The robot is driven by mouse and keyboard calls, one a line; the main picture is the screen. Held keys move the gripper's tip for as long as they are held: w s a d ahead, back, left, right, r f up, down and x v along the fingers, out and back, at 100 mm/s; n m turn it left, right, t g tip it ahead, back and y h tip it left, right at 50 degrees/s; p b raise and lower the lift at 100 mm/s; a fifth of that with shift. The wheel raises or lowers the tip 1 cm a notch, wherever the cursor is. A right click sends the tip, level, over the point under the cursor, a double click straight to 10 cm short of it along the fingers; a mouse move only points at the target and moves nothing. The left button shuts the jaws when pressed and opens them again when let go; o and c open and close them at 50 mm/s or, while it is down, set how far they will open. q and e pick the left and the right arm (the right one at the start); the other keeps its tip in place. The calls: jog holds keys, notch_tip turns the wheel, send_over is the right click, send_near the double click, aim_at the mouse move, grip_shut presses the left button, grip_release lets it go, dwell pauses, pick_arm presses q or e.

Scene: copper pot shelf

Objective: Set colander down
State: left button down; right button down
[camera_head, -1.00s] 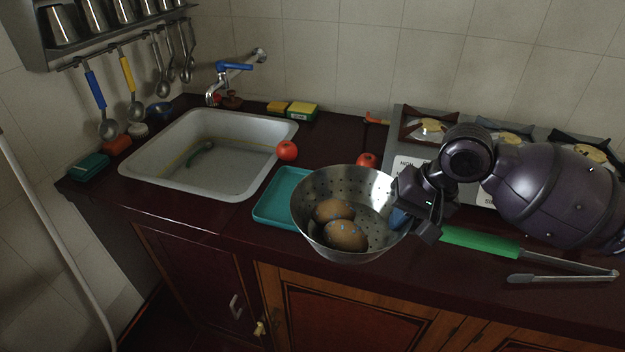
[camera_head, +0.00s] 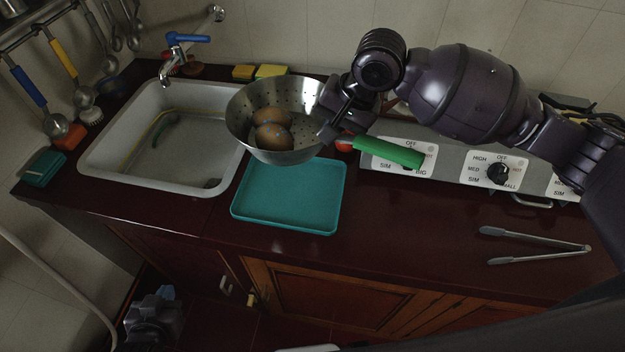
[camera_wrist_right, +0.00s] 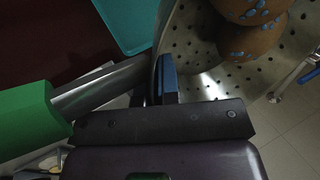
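The metal colander (camera_head: 243,121), with a green handle (camera_head: 388,152), holds two brown potatoes (camera_head: 272,137). It hangs over the back end of the teal tray (camera_head: 285,198), beside the sink. My right gripper (camera_head: 333,122) is shut on the colander where the handle joins the bowl. In the right wrist view the fingers (camera_wrist_right: 158,82) are at the bowl's rim, with pale blue spots on the potatoes and the tray's edge beyond. My left gripper (camera_head: 152,318) is low at the lower left, beside the cabinet front; its fingers are unclear.
The white sink (camera_head: 118,180) is left of the tray. Metal tongs (camera_head: 535,246) lie on the counter at right. The stove (camera_head: 450,160) stands behind. A red tomato (camera_head: 344,143) is partly hidden by the colander and handle.

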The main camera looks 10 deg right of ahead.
notch_tip(320, 180, down, 14)
jog(key=shift+r+b, duration=0.25)
jog(key=shift+b, duration=0.15)
notch_tip(320, 180, down, 4)
jog(key=shift+f, duration=0.1)
jog(key=shift+f, duration=0.15)
jog(key=c, duration=1.4)
grip_release()
jog(key=shift+s, duration=0.1)
jog(key=shift+o, duration=0.2)
